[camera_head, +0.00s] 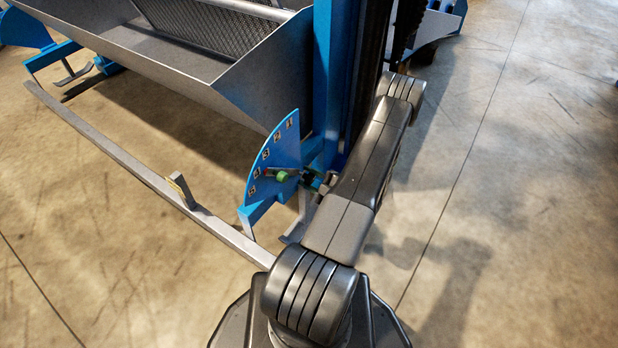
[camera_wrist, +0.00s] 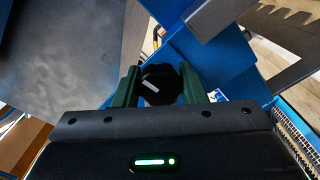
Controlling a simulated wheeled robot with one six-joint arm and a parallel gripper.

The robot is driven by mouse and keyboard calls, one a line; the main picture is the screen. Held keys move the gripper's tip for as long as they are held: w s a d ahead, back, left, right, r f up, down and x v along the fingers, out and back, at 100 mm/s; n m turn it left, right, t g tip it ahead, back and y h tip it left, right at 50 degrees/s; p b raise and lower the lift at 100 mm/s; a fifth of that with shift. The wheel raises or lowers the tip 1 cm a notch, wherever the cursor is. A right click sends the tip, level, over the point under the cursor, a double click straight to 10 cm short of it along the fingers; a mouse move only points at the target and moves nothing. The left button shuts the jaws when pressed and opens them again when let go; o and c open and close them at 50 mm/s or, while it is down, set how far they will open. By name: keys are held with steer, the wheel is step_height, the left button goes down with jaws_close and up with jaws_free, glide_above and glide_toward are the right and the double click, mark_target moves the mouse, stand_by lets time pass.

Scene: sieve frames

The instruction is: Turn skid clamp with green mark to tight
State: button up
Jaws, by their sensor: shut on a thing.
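In the wrist view, a black lobed knob (camera_wrist: 162,88) with a short white line on its face sits between the two dark green fingers of my gripper (camera_wrist: 160,82), which is shut on it. In the head view, a blue quadrant plate (camera_head: 277,155) with a row of small numbered labels stands beside the blue post. A round green mark (camera_head: 282,177) shows on the lower part of this plate, by a dark pointer. My gripper (camera_head: 320,184) is just right of it; my arm partly hides the area, and the knob is hard to make out there.
A grey metal trough (camera_head: 180,55) with mesh inside lies at the upper left. A long grey rail (camera_head: 120,160) with a small upright tab (camera_head: 181,190) runs low across the left. A blue post (camera_head: 325,80) stands behind my arm. The concrete floor at right is clear.

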steer(key=shift+m, duration=0.5)
steer(key=o, duration=1)
steer(key=shift+d, duration=0.1)
steer(key=p+v, duration=0.2)
steer(key=v, duration=1.1)
steer(key=shift+s+d+p, duration=0.25)
steer(key=shift+d+p, duration=0.05)
steer(key=shift+p, duration=0.05)
steer(key=shift+w+a, duration=0.1)
steer(key=shift+a, duration=0.05)
